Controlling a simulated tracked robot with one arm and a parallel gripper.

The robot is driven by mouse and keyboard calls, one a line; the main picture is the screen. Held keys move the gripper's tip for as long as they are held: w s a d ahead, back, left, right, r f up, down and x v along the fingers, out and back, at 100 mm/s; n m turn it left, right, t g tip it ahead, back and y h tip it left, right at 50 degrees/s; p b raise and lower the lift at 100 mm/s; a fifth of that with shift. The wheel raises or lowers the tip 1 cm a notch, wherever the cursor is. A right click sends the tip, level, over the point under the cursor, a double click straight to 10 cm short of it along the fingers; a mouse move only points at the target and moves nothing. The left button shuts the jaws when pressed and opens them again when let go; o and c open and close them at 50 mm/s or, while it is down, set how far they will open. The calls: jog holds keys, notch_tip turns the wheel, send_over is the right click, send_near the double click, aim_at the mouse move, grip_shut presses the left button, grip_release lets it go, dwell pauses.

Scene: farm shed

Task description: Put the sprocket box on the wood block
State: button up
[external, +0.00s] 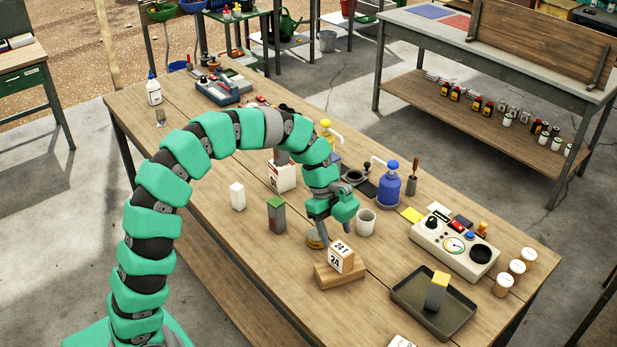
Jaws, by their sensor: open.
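The sprocket box (342,256), a small white and tan carton marked "24T" and "24", sits on top of the wood block (330,279) near the middle front of the table. The wood block lies flat, and its ends show on both sides of the box. My gripper (324,236) is open just behind and above the box, pointing down. The picture does not show clearly whether a fingertip still touches the box. The far side of the box is hidden.
A grey-green block (276,214) and a white block (237,196) stand to the left. A dark tray (408,290) and a control panel (453,243) are to the right. The table's front left is clear.

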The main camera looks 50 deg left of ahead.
jog(key=v, duration=0.3)
notch_tip(320, 180, up, 22)
jog(key=a+n+t+y, duration=0.2)
jog(key=n+t, duration=0.5)
jog(key=n, duration=0.1)
jog(key=s+a+r+n+t+y, duration=0.1)
jog(key=s+r+n+t, duration=0.3)
jog(key=r, duration=0.8)
jog(key=s+a+r+n+t+y, duration=0.1)
jog(key=s+r+n+t, duration=0.3)
jog(key=r, duration=0.8)
jog(key=shift+s+n, duration=1)
jog(key=shift+s, duration=0.1)
